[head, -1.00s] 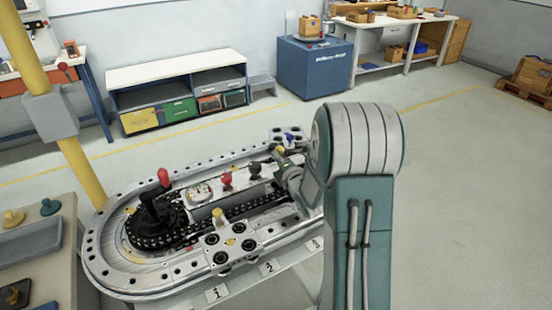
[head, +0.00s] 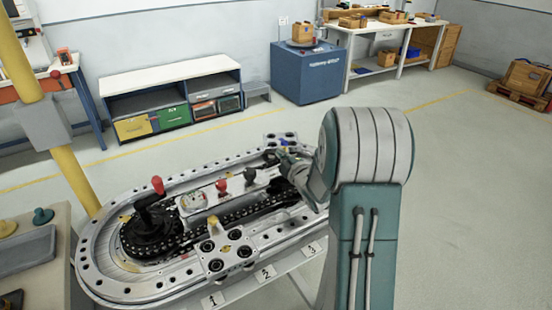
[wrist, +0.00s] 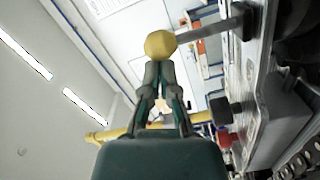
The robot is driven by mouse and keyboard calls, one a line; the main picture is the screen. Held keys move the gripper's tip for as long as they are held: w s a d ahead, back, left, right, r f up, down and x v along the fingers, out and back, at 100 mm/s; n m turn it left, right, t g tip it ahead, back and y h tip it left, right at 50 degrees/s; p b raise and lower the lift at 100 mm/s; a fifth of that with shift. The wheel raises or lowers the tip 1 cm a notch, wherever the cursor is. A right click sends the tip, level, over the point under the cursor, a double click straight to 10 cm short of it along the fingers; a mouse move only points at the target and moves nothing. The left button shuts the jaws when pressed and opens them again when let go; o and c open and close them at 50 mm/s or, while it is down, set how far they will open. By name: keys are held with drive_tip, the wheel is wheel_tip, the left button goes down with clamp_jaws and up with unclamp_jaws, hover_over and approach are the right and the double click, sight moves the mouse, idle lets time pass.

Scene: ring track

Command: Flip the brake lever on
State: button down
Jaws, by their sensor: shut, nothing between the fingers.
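The ring track (head: 130,285) carries several levers: a red-handled crank (head: 157,187), a red knob (head: 222,186), a black knob (head: 250,176), a yellow knob (head: 213,222) and a blue knob (head: 284,143). No label shows which is the brake lever. My gripper (head: 284,156) is at the track's far right end, partly hidden behind my arm. In the wrist view, my gripper's fingers (wrist: 161,76) are together and empty. A yellow knob (wrist: 160,44) on a grey stem (wrist: 215,28) stands right at the fingertips; I cannot tell if they touch.
A black block (wrist: 218,110) lies to the right of the fingers in the wrist view. A yellow post (head: 75,180) and a bench (head: 35,255) stand left of the track. A cabinet (head: 170,80) and blue box (head: 307,80) stand behind. The right floor is clear.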

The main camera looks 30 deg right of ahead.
drive_tip(key=d+m, duration=0.2)
drive_tip(key=m, duration=0.1)
drive_tip(key=shift+d+r, duration=0.1)
drive_tip(key=shift+d, duration=0.4)
drive_tip(key=shift+d, duration=0.1)
idle(0.5)
